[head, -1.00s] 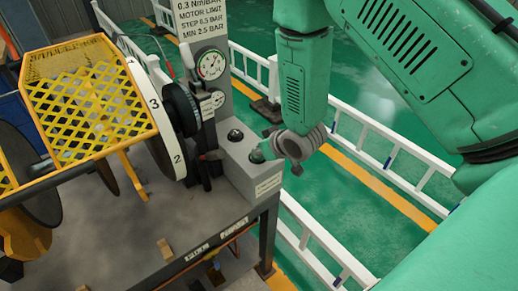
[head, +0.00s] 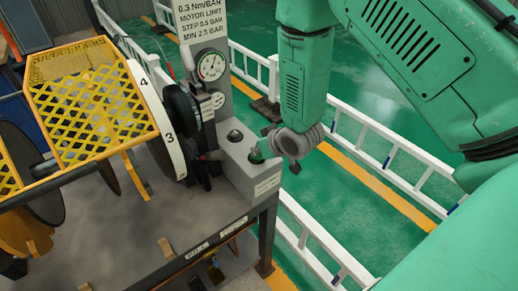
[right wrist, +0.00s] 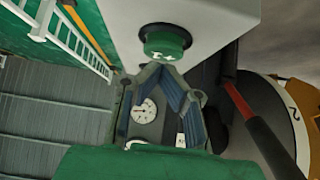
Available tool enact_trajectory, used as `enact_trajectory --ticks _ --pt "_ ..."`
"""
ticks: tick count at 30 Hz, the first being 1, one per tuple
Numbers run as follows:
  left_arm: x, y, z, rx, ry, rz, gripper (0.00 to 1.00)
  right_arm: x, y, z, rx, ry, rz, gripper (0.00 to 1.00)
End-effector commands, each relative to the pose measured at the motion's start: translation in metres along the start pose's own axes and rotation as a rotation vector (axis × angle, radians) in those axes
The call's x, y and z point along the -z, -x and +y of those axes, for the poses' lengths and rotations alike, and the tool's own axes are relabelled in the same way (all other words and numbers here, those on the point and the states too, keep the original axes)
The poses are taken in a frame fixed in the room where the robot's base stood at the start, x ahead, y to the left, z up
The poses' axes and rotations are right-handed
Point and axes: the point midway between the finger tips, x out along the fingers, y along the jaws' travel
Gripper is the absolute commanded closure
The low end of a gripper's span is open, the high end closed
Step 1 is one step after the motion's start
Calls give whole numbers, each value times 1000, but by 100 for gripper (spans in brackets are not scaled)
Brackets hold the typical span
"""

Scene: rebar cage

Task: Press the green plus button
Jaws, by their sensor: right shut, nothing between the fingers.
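The green plus button (head: 256,155) sits on the grey control box (head: 240,168), partly hidden by my right gripper (head: 268,147) in the head view. In the right wrist view the button (right wrist: 167,42) shows as a round green cap with a pale plus mark. My right gripper (right wrist: 160,70) is shut and empty, with its fingertips at the button's edge; I cannot tell whether they touch it. My left gripper is not in view.
A dark second button (head: 235,136) is on the same box. Behind it stands a panel with a pressure gauge (head: 212,66). A white numbered wheel (head: 158,115) and a yellow mesh guard (head: 95,105) are left. A white railing (head: 385,150) runs behind my arm.

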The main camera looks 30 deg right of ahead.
Motion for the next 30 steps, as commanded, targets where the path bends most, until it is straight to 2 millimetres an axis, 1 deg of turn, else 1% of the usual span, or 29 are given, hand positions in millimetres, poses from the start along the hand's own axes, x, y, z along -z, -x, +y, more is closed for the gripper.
enact_trajectory --ticks 1,2,3,4,9,12,15,20,30 --pt "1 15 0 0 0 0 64 16 11 0 0 0 6 100" --pt "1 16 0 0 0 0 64 19 15 0 -1 0 7 100" --pt "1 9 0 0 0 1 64 14 24 0 -2 -1 6 100" --pt "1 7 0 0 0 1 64 13 31 0 -2 -1 6 100" --pt "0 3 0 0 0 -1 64 13 68 1 -2 -1 7 100" --pt "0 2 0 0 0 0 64 13 85 0 -2 0 8 100" --pt "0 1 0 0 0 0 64 13 97 0 -1 1 8 100" --pt "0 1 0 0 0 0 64 13 105 0 -1 1 8 100" --pt "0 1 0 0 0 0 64 13 106 0 -1 1 8 100"
